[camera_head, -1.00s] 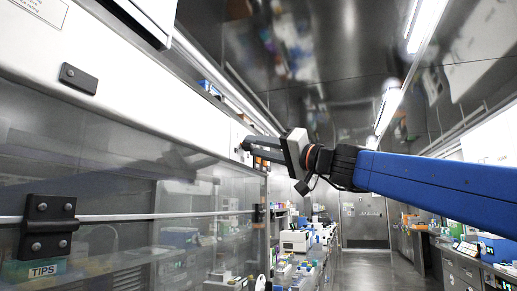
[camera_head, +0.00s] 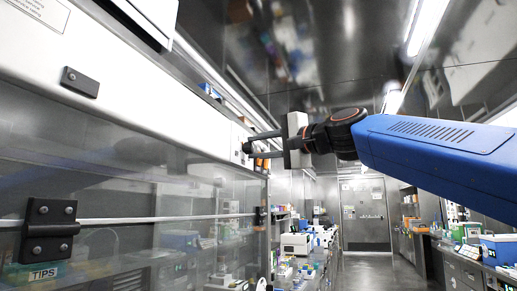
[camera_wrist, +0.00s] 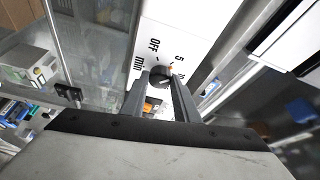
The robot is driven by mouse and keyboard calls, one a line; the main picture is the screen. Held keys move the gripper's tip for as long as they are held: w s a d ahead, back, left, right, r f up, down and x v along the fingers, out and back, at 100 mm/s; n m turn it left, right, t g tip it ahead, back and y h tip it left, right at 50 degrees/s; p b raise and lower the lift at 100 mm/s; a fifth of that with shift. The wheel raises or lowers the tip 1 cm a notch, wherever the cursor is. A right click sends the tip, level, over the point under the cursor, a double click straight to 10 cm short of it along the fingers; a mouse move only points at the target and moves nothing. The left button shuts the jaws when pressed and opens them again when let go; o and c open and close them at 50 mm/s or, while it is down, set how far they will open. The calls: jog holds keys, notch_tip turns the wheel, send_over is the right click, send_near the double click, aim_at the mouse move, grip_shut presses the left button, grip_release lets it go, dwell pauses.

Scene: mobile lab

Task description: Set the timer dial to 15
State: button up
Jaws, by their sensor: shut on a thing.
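The timer dial (camera_wrist: 160,76) is a small round black knob on a white panel, with printed marks "OFF", "5", "10" and "min" around it. In the wrist view my gripper (camera_wrist: 161,82) has one finger on each side of the knob, shut on it. A small reddish mark shows at the knob's edge, near the "5" side; I cannot read the exact setting. In the head view my gripper (camera_head: 252,146) reaches the right end of the white panel, and the dial (camera_head: 246,147) shows as a dark spot at its fingertips.
The white panel (camera_head: 130,110) runs above a glass sash with a black bracket (camera_head: 50,230) and a horizontal rail. A black handle block (camera_head: 80,82) sits on the panel. Benches with equipment line both sides; the aisle to the far door (camera_head: 364,213) is clear.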

jog(key=m, duration=0.1)
jog(key=m+h, duration=0.1)
jog(key=m+g, duration=0.1)
jog(key=m, duration=0.1)
jog(key=shift+w+r, duration=0.1)
jog(key=shift+r, duration=0.2)
jog(key=m+g, duration=0.1)
jog(key=m, duration=0.1)
jog(key=m+g+h, duration=0.1)
jog(key=m, duration=0.1)
jog(key=shift+w+d+r+m, duration=0.1)
jog(key=shift+w+r+m, duration=0.1)
jog(key=shift+m, duration=0.1)
jog(key=m+g, duration=0.1)
jog(key=m, duration=0.1)
jog(key=m+g, duration=0.1)
jog(key=g, duration=0.1)
jog(key=shift+w+d+r+m, duration=0.1)
jog(key=shift+w+m, duration=0.05)
jog(key=shift+m, duration=0.25)
jog(key=m+g, duration=0.2)
jog(key=m, duration=0.1)
jog(key=shift+w+y, duration=0.2)
jog(key=shift+y, duration=0.2)
jog(key=shift+m, duration=0.3)
jog(key=o, duration=1.1)
jog(key=shift+c, duration=0.2)
jog(key=shift+r, duration=0.1)
